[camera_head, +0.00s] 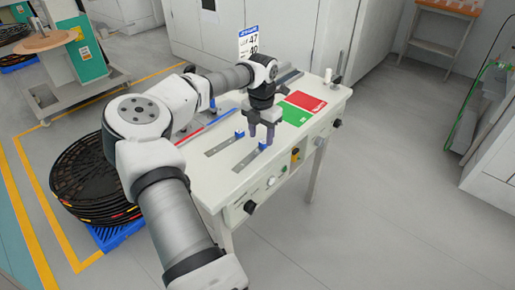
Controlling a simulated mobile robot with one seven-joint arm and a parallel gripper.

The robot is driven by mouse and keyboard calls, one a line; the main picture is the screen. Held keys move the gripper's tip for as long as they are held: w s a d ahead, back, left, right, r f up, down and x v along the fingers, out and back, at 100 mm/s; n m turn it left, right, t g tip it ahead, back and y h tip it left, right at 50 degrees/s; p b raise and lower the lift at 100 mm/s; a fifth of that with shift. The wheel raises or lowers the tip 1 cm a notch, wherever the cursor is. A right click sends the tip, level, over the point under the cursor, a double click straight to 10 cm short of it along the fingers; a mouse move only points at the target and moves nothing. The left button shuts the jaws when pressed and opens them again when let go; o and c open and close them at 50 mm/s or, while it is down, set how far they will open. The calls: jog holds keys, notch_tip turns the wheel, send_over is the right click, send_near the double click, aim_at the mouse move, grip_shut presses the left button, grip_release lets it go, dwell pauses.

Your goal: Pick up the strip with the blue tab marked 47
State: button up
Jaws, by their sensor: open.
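Two grey strips lie flat on the white workbench (223,183), each with a blue tab at its far right end. The left strip (222,145) has its tab (239,134); the nearer right strip (248,159) has its tab (263,146). No number on either tab can be read from here, so I cannot tell which is marked 47. My gripper (261,136) points down with its fingers apart and empty, close over the nearer strip's tab. Whether it touches the tab or the bench cannot be told.
A red panel (306,101) and a green panel (294,115) lie right of my gripper. A sign (249,42) showing 47 stands behind. Black reels (85,185) are stacked on a blue pallet (117,236) at left. Floor at right is clear.

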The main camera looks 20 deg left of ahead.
aim_at(261, 144)
notch_tip(261, 144, down, 3)
jog(key=shift+w+f, duration=0.1)
grip_shut()
dwell(0.4)
